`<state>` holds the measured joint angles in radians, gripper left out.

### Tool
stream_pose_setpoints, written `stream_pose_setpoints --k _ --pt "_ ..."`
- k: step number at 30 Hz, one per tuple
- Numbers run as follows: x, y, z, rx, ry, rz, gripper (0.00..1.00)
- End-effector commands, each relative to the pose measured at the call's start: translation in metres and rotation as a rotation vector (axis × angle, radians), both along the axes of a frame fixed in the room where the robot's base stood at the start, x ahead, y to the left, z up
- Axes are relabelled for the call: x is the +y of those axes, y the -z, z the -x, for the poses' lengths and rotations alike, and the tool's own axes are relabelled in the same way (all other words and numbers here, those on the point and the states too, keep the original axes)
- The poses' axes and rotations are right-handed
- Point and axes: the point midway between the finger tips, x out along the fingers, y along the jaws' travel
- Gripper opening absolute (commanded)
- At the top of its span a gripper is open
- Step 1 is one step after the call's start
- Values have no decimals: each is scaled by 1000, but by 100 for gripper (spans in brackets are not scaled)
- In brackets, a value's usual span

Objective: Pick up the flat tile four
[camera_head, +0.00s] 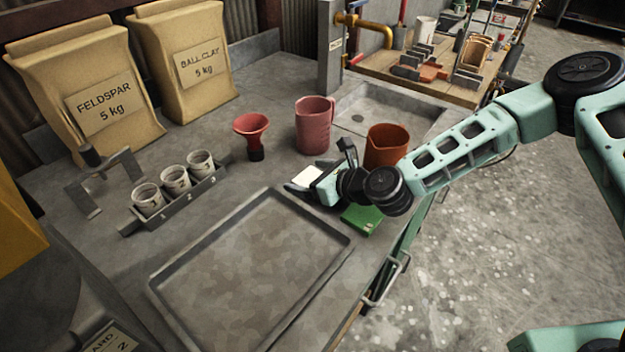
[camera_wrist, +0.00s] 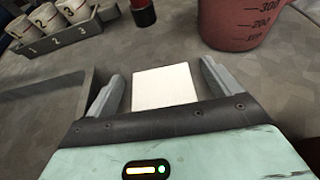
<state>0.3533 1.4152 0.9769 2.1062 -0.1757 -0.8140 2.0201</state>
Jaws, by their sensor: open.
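A flat white tile (camera_wrist: 165,87), which I take for tile four, lies between my finger lines in the wrist view, with bare grey bench showing on both sides of it. No number is readable on it. In the head view the white tile (camera_head: 307,177) shows just left of my gripper (camera_head: 325,181), on the bench behind the grey tray. My gripper (camera_wrist: 161,70) is open, with one finger on either side of the tile and apart from it. The tile's near edge meets the dark gripper edge in the wrist view, so its near part may be hidden.
A large grey tray (camera_head: 250,270) lies in front. A red funnel (camera_head: 251,125), a pink jug (camera_head: 315,125) and an orange-brown jug (camera_head: 385,147) stand behind. A numbered cup rack (camera_head: 180,198) is at left. A green block (camera_head: 362,219) lies below my wrist near the bench edge.

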Motion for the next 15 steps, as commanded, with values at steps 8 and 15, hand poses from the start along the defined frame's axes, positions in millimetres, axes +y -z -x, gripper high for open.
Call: stream_pose_setpoints --k 8,15 --pt "0 0 0 0 0 0 38" --pt "0 -1 0 -1 0 0 38"
